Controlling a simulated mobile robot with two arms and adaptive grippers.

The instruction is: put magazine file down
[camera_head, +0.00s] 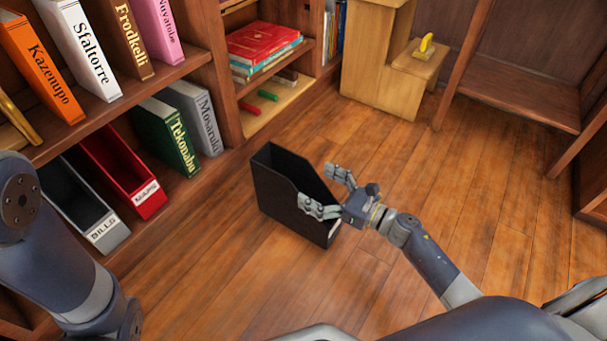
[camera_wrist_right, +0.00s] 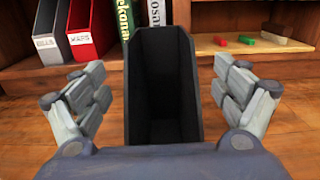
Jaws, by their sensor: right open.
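A black magazine file (camera_head: 285,203) stands upright on or very near the wooden floor, in front of the bookcase; its contact with the floor is hard to see. My right gripper (camera_head: 319,190) is open, with one finger over the file's near side and the other beyond its far side. In the right wrist view the black file (camera_wrist_right: 163,95) looks empty and sits between the spread fingers of my right gripper (camera_wrist_right: 161,78), with gaps on both sides. My left gripper is out of view; only my left arm shows.
A wooden step stool (camera_head: 385,70) stands at the back. The floor right of the file is clear.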

